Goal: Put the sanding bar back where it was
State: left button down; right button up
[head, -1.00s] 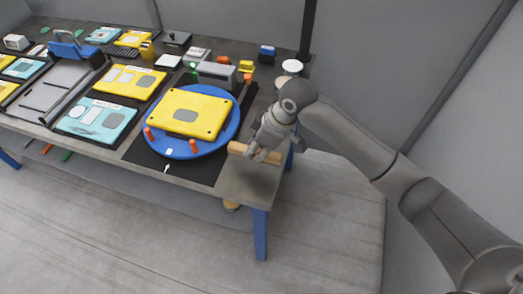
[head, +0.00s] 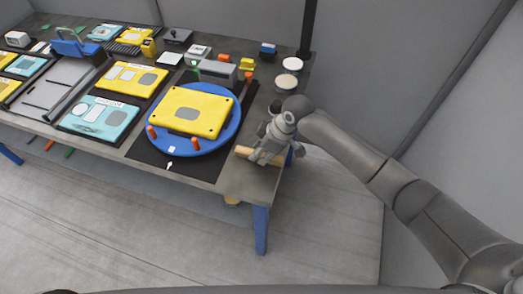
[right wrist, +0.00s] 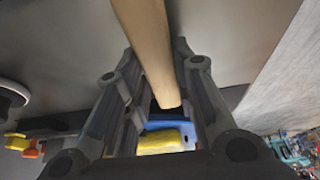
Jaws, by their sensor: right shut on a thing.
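The sanding bar is a light wooden bar (head: 243,152) near the front right corner of the table, right of the blue turntable (head: 234,133). My right gripper (head: 264,156) is shut on it from above, and the fingers hide its middle. In the right wrist view the bar (right wrist: 148,40) runs between the two fingers. The head view does not show clearly whether the bar touches the table top. My left gripper is not in view.
A yellow case (head: 205,110) lies on the turntable. Two pale round discs (head: 286,82) stand behind my right gripper. A grey block (head: 213,70) and small orange and yellow pieces are farther back. The table's front and right edges are close to the bar.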

jog(key=o, duration=1)
jog(key=shift+r, duration=0.2)
jog(key=b+v, duration=0.1)
jog(key=v, duration=1.1)
jog(key=shift+b, duration=0.35)
jog(key=shift+a, duration=0.1)
